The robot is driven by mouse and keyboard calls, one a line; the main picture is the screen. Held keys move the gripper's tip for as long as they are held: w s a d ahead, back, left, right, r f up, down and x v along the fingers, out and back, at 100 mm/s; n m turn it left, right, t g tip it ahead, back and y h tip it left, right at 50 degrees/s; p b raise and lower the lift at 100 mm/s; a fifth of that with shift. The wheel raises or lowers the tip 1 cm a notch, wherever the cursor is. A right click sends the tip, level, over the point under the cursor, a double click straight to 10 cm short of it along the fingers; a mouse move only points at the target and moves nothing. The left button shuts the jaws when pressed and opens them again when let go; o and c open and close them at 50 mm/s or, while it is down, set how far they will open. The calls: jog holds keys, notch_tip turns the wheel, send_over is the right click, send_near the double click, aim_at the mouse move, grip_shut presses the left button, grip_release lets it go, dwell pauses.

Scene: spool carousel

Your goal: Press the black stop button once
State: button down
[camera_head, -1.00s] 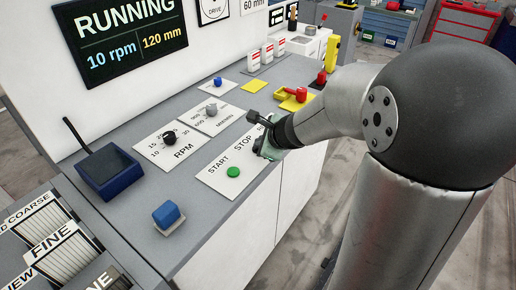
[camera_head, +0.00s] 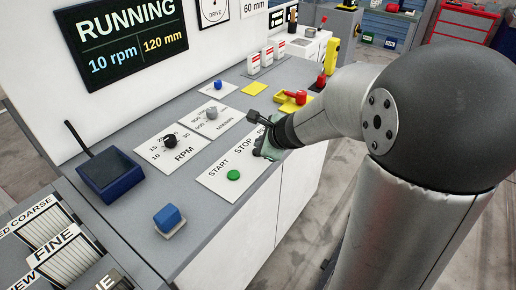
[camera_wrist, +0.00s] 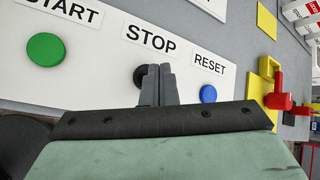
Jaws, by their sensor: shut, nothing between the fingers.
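The black stop button (camera_wrist: 140,77) shows in the wrist view below the STOP label, partly hidden behind my fingers. My gripper (camera_wrist: 157,68) is shut and empty, with its fingertips just in front of the button's right side. I cannot tell whether they touch it. In the head view my gripper (camera_head: 258,149) is at the STOP part of the white panel (camera_head: 213,183), and the button is hidden there. The green start button (camera_wrist: 45,49) is to the left and the blue reset button (camera_wrist: 208,93) to the right. The screen (camera_head: 122,40) reads RUNNING, 10 rpm and 120 mm.
The RPM knob (camera_head: 170,139) and the grey MM/MIN knob (camera_head: 212,112) sit on panels behind. A red handle on a yellow base (camera_wrist: 280,100) stands right of the reset button.

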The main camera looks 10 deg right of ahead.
jog(key=shift+r, duration=0.15)
notch_tip(320, 180, up, 5)
jog(key=p, duration=0.4)
dwell(0.6)
jog(key=s+a+n+g, duration=0.3)
jog(key=s+n, duration=0.4)
jog(key=s, duration=0.1)
jog(key=s+a+n+g, duration=0.2)
jog(key=s+a+n, duration=0.1)
jog(key=s+n, duration=0.4)
jog(key=s+d+f+n+g+h, duration=0.2)
jog(key=s+d+n, duration=0.3)
jog(key=s+n, duration=0.3)
jog(key=s+g+h, duration=0.1)
jog(key=s, duration=0.2)
jog(key=shift+s+n, duration=0.4)
